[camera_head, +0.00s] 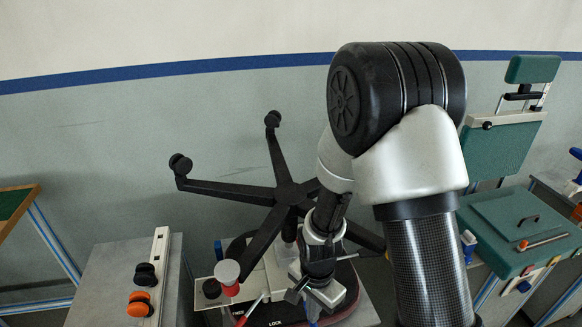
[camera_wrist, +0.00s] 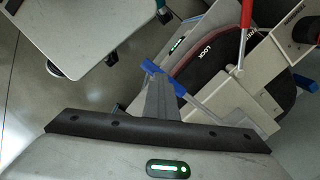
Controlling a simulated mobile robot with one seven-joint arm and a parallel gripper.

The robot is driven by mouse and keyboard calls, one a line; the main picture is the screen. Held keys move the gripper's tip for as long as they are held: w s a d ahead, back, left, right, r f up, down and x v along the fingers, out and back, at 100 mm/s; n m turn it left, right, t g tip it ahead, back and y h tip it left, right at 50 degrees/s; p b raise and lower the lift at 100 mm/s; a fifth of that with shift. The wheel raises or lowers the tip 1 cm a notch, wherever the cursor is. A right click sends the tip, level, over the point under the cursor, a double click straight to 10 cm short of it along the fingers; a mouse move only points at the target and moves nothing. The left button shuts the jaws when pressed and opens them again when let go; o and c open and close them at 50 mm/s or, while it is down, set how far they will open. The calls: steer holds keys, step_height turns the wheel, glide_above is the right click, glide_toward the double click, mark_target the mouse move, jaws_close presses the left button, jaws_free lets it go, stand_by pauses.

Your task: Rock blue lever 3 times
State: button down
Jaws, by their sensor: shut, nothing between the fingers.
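The blue lever (camera_wrist: 163,76) shows in the wrist view as a blue grip on a pale rod that runs down to the right. My gripper (camera_wrist: 160,94) is shut and empty, with its fingertips at the blue grip. I cannot tell whether they touch it. In the head view my gripper (camera_head: 298,291) points down over the base of the test stand, under the upturned chair base. A small blue piece (camera_head: 313,311) shows just below it; my gripper and wrist hide much of that spot.
A lever with a red grip (camera_wrist: 246,14) stands close by, near the LOCK marking. The black five-arm chair base (camera_head: 287,193) spreads above and behind my gripper. A grey table (camera_head: 112,262) with black and orange knobs is at left. A green bench (camera_head: 515,225) is at right.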

steer(key=shift+w+a+f+b, duration=0.1)
steer(key=shift+w+f+b, duration=0.1)
steer(key=shift+f+b, duration=0.25)
steer(key=shift+w+f+b, duration=0.2)
steer(key=shift+f+b, duration=0.1)
steer(key=shift+f, duration=0.2)
steer(key=shift+r, duration=0.1)
steer(key=shift+r+p, duration=0.75)
steer(key=shift+r, duration=0.1)
steer(key=shift+s+r+p, duration=0.3)
steer(key=shift+r+p, duration=0.45)
steer(key=shift+r, duration=0.4)
steer(key=shift+w+r+p, duration=0.1)
steer(key=shift+r+p, duration=0.25)
steer(key=shift+p, duration=0.05)
steer(key=shift+r+p, duration=0.4)
steer(key=shift+r, duration=0.2)
steer(key=shift+f, duration=0.2)
